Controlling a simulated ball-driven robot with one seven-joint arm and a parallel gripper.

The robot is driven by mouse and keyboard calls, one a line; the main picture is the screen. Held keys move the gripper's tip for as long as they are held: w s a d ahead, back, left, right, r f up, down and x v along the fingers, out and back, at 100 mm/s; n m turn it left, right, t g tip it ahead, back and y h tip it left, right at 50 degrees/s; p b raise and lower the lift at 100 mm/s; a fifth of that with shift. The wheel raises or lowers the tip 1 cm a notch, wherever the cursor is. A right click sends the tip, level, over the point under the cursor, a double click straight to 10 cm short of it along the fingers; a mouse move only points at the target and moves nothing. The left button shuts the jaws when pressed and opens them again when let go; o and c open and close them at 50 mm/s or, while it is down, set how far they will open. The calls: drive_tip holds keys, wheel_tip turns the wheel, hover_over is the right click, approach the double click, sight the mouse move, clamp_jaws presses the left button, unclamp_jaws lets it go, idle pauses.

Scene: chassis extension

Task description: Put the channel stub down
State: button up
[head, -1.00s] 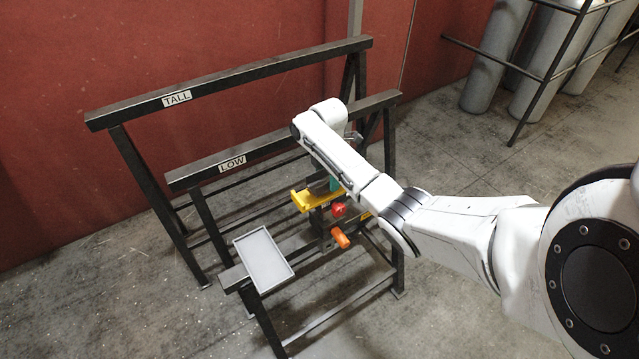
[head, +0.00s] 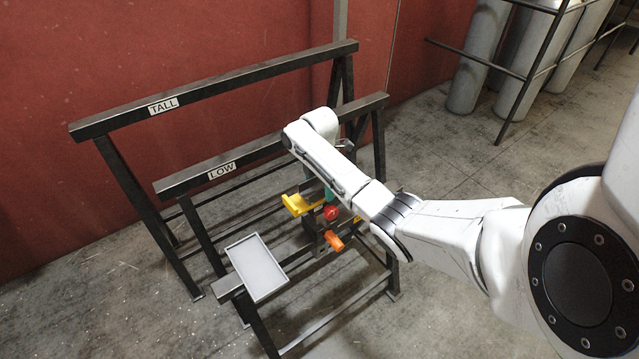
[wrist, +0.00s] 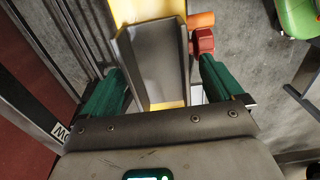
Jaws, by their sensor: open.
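The channel stub (wrist: 155,62) is a dark grey U-shaped piece, open side facing the wrist camera. It lies on a yellow rest (wrist: 150,10), which shows beyond its far end and at its near end. My gripper (wrist: 161,68) is open, one green finger on each side of the stub with gaps between. In the head view my gripper (head: 329,192) is mostly hidden by my arm, low over the right end of the yellow rest (head: 300,205). The stub is hardly visible there.
A red knob (head: 331,213) and an orange handle (head: 334,240) are close beside the yellow rest. A grey tray (head: 257,268) sits front left on the stand. The LOW rail (head: 222,171) and TALL rail (head: 163,105) stand behind. Gas cylinders (head: 515,65) are back right.

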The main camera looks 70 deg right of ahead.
drive_tip(key=shift+r, duration=0.1)
wheel_tip(320, 180, up, 12)
drive_tip(key=w+a+f+m+t+y, duration=0.15)
drive_tip(key=a+f, duration=0.35)
drive_tip(key=a, duration=0.8)
drive_tip(key=a+f+m, duration=0.3)
drive_tip(key=a+f, duration=0.2)
drive_tip(key=a, duration=0.8)
drive_tip(key=s+a+f+m, duration=0.3)
drive_tip(key=s+a+m, duration=0.1)
drive_tip(key=s+a, duration=0.5)
drive_tip(key=s+r+m+h, duration=0.1)
drive_tip(key=s+m, duration=0.2)
drive_tip(key=s, duration=0.7)
drive_tip(key=shift+a+r+m+h, duration=0.15)
drive_tip(key=shift+m+h, duration=0.2)
drive_tip(key=shift+g, duration=0.25)
